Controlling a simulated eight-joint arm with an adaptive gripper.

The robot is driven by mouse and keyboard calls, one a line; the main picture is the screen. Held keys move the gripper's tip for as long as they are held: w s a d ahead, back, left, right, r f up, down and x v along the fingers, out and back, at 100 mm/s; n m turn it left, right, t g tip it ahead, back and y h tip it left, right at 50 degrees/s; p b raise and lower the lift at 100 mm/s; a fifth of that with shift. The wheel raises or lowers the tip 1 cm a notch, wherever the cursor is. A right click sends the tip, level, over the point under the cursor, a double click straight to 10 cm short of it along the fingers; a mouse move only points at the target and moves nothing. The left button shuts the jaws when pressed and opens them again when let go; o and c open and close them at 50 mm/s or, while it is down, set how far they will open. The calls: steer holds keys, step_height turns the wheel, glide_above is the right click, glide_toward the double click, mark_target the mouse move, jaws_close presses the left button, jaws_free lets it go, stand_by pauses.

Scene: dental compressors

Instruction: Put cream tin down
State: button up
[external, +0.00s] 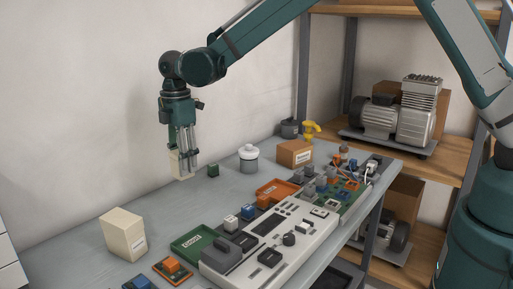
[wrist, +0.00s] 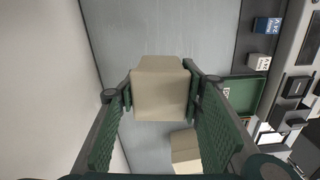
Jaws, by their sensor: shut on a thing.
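The cream tin (external: 175,166) is a pale, box-shaped piece at the lower end of my gripper (external: 186,168). In the wrist view, the cream tin (wrist: 160,92) sits between the two green finger pads of my gripper (wrist: 160,100), which is shut on it. In the external view it hangs upright near the back wall and appears slightly above the grey table (external: 85,252). Part of it is hidden behind the fingers.
A second cream box (external: 123,235) with a label stands at the front left; it also shows in the wrist view (wrist: 186,152). A green tray (external: 200,244), small dark green block (external: 213,170), white-lidded jar (external: 248,158) and grey device (external: 272,240) stand to the right.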

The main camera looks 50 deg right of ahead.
steer(key=d+n, duration=0.1)
steer(key=d, duration=0.9)
steer(key=shift+s, duration=0.35)
steer(key=shift+a+f, duration=0.1)
steer(key=shift+f, duration=3)
steer(key=shift+f, duration=0.1)
steer(key=shift+f+b, duration=0.3)
steer(key=shift+f, duration=1.45)
steer(key=shift+f, duration=0.15)
steer(key=o, duration=1)
steer(key=shift+o, duration=0.2)
steer(key=shift+r, duration=0.2)
